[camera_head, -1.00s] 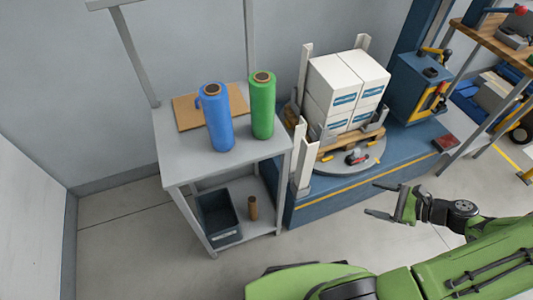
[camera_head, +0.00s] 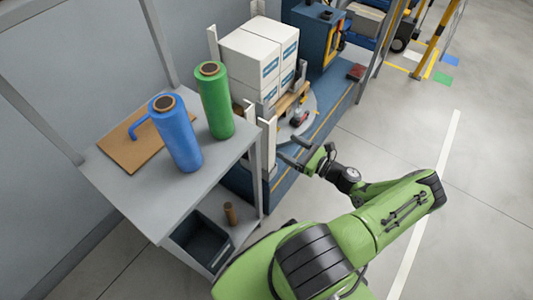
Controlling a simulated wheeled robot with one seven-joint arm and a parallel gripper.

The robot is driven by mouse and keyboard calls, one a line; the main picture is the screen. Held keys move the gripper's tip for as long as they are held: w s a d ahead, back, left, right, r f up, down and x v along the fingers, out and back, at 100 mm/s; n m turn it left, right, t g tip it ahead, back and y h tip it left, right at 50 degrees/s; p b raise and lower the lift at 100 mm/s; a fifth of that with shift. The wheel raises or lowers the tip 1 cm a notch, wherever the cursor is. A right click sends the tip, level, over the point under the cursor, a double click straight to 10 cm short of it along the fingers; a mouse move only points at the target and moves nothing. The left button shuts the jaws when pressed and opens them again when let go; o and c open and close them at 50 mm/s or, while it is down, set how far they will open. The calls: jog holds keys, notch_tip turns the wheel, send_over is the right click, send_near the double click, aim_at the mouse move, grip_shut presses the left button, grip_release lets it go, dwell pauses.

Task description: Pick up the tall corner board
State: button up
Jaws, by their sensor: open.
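Pale upright corner boards stand around the stacked white boxes (camera_head: 262,58). The nearest corner board (camera_head: 268,148) stands at the front of the blue platform, beside the grey table. I cannot tell for sure which is the tall one, as some lower ends are hidden. My gripper (camera_head: 286,148) is open and empty, just right of the nearest board in the picture. Whether a finger touches that board is unclear.
The grey table (camera_head: 125,195) bears a blue roll (camera_head: 178,138), a green roll (camera_head: 214,100) and a brown sheet (camera_head: 128,148). A dark bin (camera_head: 205,240) and a brown tube (camera_head: 230,213) sit on its lower shelf. The floor at right (camera_head: 480,180) is clear.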

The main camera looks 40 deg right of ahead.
aim_at(273, 136)
jog(key=x, duration=0.2)
jog(key=b+x, duration=0.1)
jog(key=x, duration=0.3)
jog(key=shift+w+d+b, duration=0.15)
jog(key=shift+d+b, duration=0.1)
jog(key=shift+b, duration=0.15)
jog(key=shift+r, duration=0.1)
grip_shut()
